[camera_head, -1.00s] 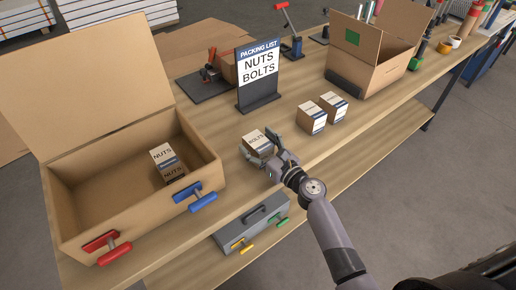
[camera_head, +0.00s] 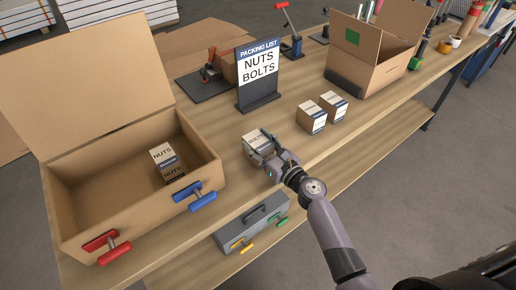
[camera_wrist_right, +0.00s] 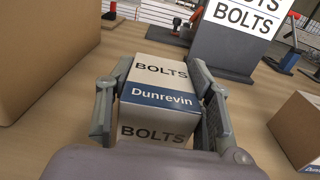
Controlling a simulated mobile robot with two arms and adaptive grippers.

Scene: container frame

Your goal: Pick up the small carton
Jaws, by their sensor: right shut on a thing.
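A small carton labelled BOLTS (camera_head: 257,142) stands on the wooden workbench near its front edge. In the right wrist view the carton (camera_wrist_right: 158,96) is white with a blue "Dunrevin" band, between the two fingers. My right gripper (camera_head: 265,153) is shut on it from the front right; the fingers lie along both sides. I cannot tell whether the carton is clear of the bench top. My left gripper is not in view.
A packing list sign (camera_head: 258,82) stands behind. Two small cartons (camera_head: 312,118) are to the right, with another open box (camera_head: 372,68) beyond. A grey toolbox (camera_head: 252,226) lies below.

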